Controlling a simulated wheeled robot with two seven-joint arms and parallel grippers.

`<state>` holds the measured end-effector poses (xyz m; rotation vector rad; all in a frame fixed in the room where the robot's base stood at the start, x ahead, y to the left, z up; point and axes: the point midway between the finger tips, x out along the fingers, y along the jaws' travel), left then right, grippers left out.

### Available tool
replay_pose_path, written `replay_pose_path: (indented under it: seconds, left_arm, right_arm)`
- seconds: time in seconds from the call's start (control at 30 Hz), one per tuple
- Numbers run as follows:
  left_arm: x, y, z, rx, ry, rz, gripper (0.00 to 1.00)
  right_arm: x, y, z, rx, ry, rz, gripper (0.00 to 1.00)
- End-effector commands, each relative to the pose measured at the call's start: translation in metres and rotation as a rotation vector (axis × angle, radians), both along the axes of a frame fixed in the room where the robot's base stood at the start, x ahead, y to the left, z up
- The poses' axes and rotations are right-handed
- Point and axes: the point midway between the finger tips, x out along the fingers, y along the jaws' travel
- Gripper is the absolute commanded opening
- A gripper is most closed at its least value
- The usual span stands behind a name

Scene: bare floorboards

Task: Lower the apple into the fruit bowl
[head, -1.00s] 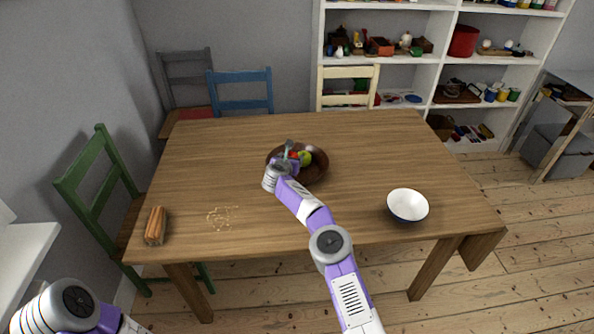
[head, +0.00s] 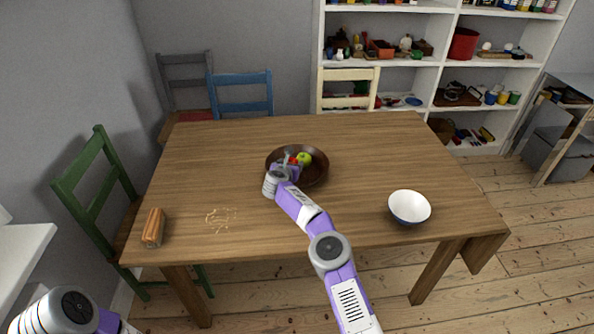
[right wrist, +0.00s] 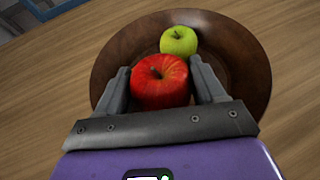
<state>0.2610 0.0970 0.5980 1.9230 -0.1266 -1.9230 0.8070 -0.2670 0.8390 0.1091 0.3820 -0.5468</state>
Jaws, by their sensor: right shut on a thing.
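A red apple (right wrist: 160,82) is between the two fingers of my right gripper (right wrist: 163,84), which is shut on it. In the head view the apple (head: 293,160) shows only in part behind my right gripper (head: 287,164). The fruit bowl (head: 318,177) is round, dark brown and wide, on the table. It also fills the back of the right wrist view (right wrist: 243,62). The held apple is over the near left part of the bowl; I cannot tell whether it touches the bottom. My left gripper is out of view.
A green apple (head: 305,158) lies in the bowl, close beyond the red one in the right wrist view (right wrist: 179,40). A white bowl (head: 409,207) stands at the table's right. An orange-brown object (head: 153,227) lies at the front left, near pale crumb-like marks (head: 221,219).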

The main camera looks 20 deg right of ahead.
Motion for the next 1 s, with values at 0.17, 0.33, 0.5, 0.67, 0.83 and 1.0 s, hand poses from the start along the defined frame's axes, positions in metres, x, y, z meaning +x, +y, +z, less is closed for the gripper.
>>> replay_pose_path:
  seconds: [0.17,0.33,0.5,0.67,0.83,1.0]
  left_arm:
    - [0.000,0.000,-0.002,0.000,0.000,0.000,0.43]
    - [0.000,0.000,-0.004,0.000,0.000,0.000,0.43]
    - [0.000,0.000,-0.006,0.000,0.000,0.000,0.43]
    - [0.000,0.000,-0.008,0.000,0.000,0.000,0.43]
    - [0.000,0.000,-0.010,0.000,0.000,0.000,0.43]
    - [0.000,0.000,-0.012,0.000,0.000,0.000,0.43]
  right_arm:
    - [0.000,0.000,-0.002,-0.001,-0.001,0.000,0.36]
    - [0.000,0.000,-0.005,-0.001,-0.001,0.000,0.36]
    - [0.000,0.000,-0.008,0.000,0.000,0.000,0.36]
    - [0.000,0.000,-0.010,-0.001,-0.001,0.000,0.36]
    - [0.000,0.000,-0.012,0.000,0.000,0.000,0.36]
    - [0.000,0.000,-0.015,0.000,0.000,0.000,0.36]
